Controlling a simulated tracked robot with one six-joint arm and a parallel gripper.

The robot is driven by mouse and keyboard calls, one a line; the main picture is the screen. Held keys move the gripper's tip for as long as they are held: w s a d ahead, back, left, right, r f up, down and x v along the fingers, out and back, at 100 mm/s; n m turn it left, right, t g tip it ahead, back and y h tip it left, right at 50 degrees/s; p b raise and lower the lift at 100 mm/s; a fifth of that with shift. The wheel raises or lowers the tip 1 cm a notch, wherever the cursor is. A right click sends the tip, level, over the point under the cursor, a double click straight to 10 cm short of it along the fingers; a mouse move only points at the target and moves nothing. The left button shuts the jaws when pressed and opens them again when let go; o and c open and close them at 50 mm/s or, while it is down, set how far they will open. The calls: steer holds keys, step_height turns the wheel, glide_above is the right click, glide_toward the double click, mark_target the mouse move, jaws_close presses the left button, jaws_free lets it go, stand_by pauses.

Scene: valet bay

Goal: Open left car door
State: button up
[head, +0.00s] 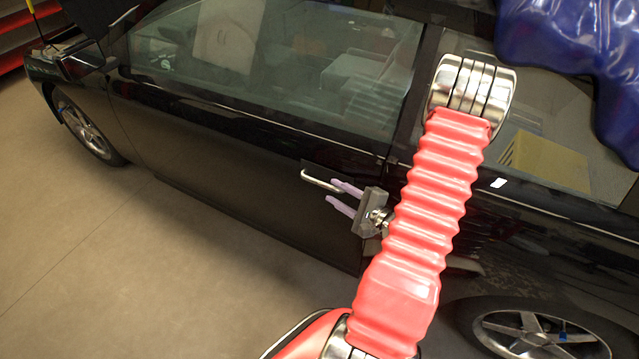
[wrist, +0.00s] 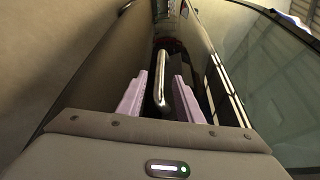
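The black car's left door (head: 250,150) is flush with the body and looks closed. Its silver handle (head: 322,181) is a bar near the rear edge of the door. My gripper (head: 337,194) is at the handle, with its two pale purple fingers pointing toward it. In the wrist view the handle (wrist: 161,78) runs lengthwise between the two open fingers (wrist: 159,100). A gap shows on each side of the handle, so the fingers are not closed on it. Whether either finger touches it I cannot tell.
A blue glossy cover (head: 575,60) drapes over the car's rear at the upper right. The front wheel (head: 85,130) and rear wheel (head: 535,335) stand on the floor. The beige floor (head: 150,270) beside the door is clear. Red shelving (head: 12,45) is at the far left.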

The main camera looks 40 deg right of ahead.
mark_target(326, 187)
steer(key=shift+x, duration=3.9)
jaws_close()
